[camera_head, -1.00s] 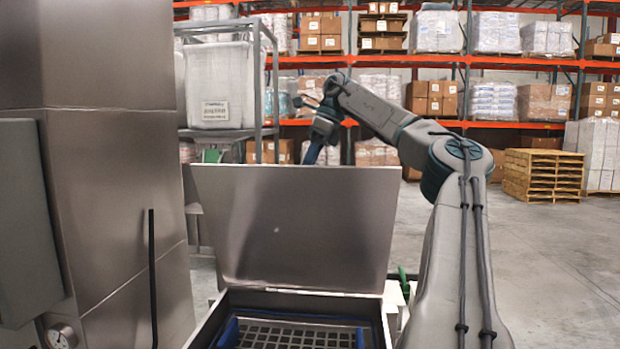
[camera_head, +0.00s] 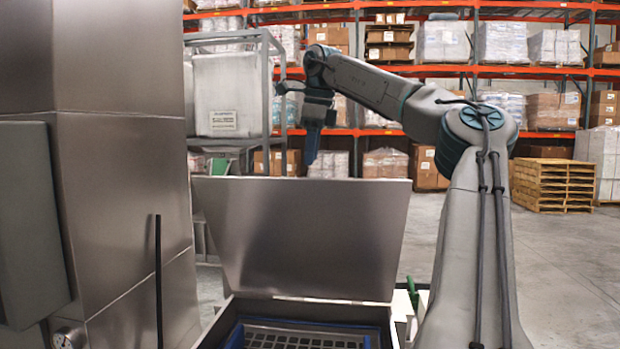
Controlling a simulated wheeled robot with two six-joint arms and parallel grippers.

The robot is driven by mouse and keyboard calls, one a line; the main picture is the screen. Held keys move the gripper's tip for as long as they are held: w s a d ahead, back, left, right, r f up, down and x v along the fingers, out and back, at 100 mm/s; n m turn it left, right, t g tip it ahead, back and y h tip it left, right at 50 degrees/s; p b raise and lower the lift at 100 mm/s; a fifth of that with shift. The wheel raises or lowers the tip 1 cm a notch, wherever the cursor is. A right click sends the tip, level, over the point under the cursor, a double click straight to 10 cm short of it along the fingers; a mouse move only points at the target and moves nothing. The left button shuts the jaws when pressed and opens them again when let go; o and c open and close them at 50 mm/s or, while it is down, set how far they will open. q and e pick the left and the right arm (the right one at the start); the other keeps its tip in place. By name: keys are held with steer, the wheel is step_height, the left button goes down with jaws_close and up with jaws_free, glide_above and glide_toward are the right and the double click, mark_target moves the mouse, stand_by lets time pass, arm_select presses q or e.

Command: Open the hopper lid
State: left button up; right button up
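The hopper lid (camera_head: 310,238) is a flat metal panel standing raised at the back of the hopper, leaning a little backward. The hopper (camera_head: 385,312) is open below it, with a dark grid and blue edging inside. My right arm reaches up from the lower right and bends over to the left. My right gripper (camera_head: 312,150) points down just above the lid's top edge, with a small gap showing between them. It is seen side-on, so I cannot tell how far its fingers are apart. My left gripper is not in view.
A tall metal housing (camera_head: 120,170) fills the left side, with a thin black rod (camera_head: 158,280) in front. A metal rack with a white bin (camera_head: 222,95) stands behind the lid. Wooden pallets (camera_head: 552,185) are stacked at the right. The floor between is clear.

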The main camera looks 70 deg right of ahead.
mark_target(305, 182)
steer(key=f, duration=0.2)
steer(key=w+d+f+h, duration=0.1)
steer(key=f, duration=0.2)
steer(key=w+f+g+h+p, duration=0.1)
steer(key=f, duration=0.2)
steer(key=shift+w+d, duration=0.15)
steer(key=shift+d, duration=0.2)
steer(key=shift+a+r, duration=0.1)
jaws_close()
